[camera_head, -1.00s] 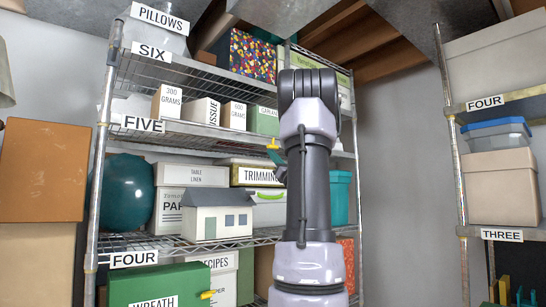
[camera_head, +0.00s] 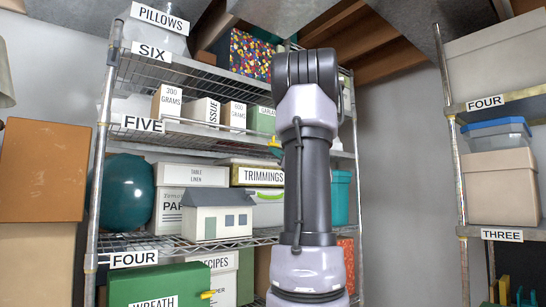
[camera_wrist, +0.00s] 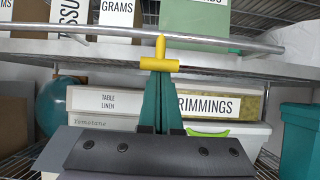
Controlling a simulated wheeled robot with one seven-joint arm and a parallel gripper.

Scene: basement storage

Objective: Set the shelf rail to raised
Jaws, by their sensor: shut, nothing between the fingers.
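The shelf rail (camera_head: 220,127) is a thin silver bar along the front of shelf five, in front of the small boxes. It also shows in the wrist view (camera_wrist: 85,31), crossing the upper part with a slight slope. A yellow T-shaped handle (camera_wrist: 160,54) hangs from it. My gripper (camera_wrist: 159,74) has teal fingers, shut together and empty. Their tips are at the underside of the handle's crossbar; I cannot tell whether they touch. In the head view, my arm hides the rail's right part, and the handle (camera_head: 274,143) shows small beside it.
Labelled boxes stand behind the rail. Below are a trimmings box (camera_head: 262,175), a house model (camera_head: 217,215) and a teal ball (camera_head: 127,197). A green wreath box (camera_head: 160,285) sits lower, with a yellow piece at its right. Another rack stands right, past bare wall.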

